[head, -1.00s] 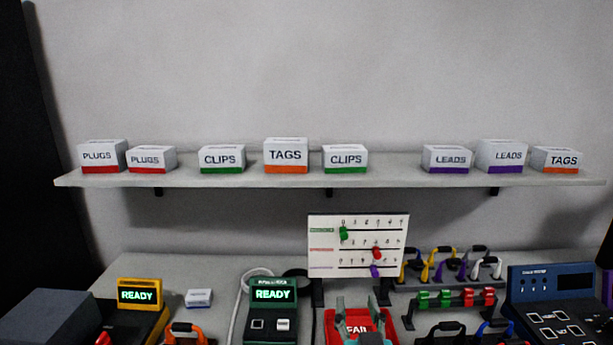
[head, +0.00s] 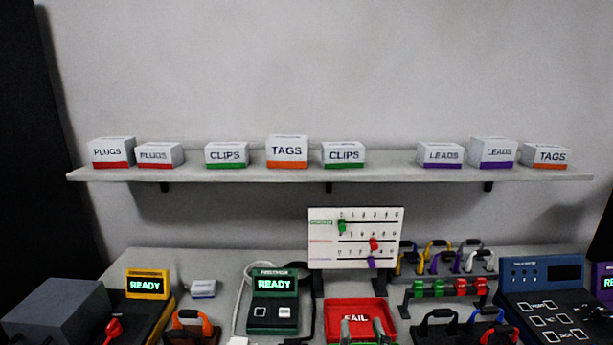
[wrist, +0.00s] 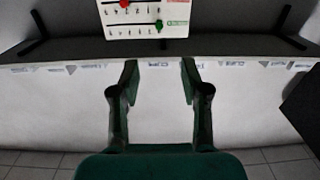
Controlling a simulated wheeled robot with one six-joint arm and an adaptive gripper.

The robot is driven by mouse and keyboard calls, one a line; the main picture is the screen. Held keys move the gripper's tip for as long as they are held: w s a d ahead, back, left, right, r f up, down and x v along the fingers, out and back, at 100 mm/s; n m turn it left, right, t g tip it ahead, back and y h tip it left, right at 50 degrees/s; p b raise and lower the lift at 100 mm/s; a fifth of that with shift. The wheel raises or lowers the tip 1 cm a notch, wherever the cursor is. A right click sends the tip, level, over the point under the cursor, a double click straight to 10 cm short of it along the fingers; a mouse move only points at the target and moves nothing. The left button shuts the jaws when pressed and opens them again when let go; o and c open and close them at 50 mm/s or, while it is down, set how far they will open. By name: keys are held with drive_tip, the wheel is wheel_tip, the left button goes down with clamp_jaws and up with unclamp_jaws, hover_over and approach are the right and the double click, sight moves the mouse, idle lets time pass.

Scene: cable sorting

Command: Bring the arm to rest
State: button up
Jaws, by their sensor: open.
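My gripper (head: 361,329) shows at the bottom centre of the head view, in front of the red FAIL tray (head: 372,307). Its two fingers stand apart with nothing between them. In the wrist view my gripper (wrist: 160,80) is also open and empty. There its fingers are seen against a pale surface, with the edge of a board with sliders (wrist: 143,18) above them. The rest of my arm is mostly out of the head view.
A slider board (head: 355,238) stands behind the tray. The green READY device (head: 273,316) is left of it, the yellow READY device (head: 147,284) farther left, a blue meter (head: 552,306) at right. A rack of cables (head: 445,268) stands behind. Boxes line the shelf (head: 330,172) above.

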drive_tip(key=s+d+f+n+g, duration=0.1)
drive_tip(key=s+d+f, duration=0.2)
drive_tip(key=s+f, duration=0.6)
drive_tip(key=s+d+f+g, duration=0.1)
drive_tip(key=s+d+f, duration=0.2)
drive_tip(key=s+f, duration=0.6)
drive_tip(key=s+d+f+m+g, duration=0.1)
drive_tip(key=s+d, duration=0.1)
drive_tip(key=s, duration=2)
drive_tip(key=shift+d+f, duration=0.2)
drive_tip(key=shift+d, duration=0.2)
idle(0.5)
